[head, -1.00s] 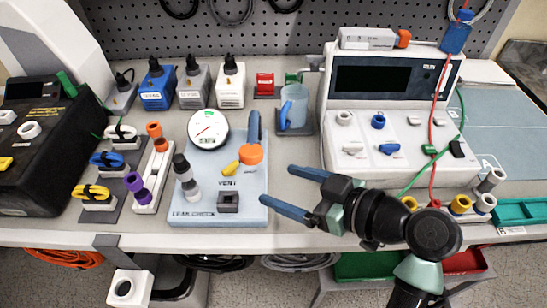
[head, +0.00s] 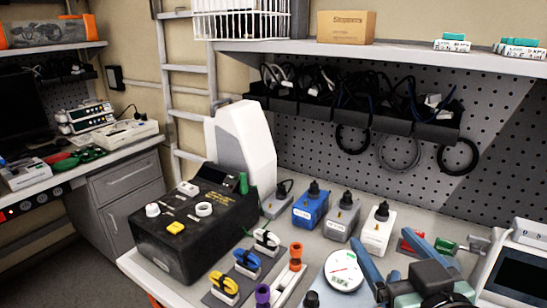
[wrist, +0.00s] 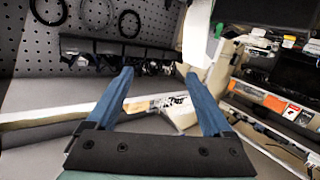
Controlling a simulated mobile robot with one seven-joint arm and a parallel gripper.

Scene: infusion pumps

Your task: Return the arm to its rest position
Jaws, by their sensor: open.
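My gripper (head: 389,243) is at the lower right of the head view, raised and pointing toward the back of the bench. Its two blue fingers stand apart with nothing between them. In the wrist view my gripper (wrist: 159,73) also shows open and empty, with the shelf and pegboard beyond it. The rest of my arm is mostly below the head view's edge. My gripper overlaps part of the blue leak-test plate with the round gauge (head: 343,270) in the picture.
A black box (head: 178,245) and a white housing (head: 243,150) stand at the bench's left. Blue (head: 310,208), grey (head: 342,217) and white (head: 377,228) capped blocks stand in a row behind. A shelf (head: 300,47) overhangs the pegboard (head: 330,165). A side bench (head: 90,165) is farther left.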

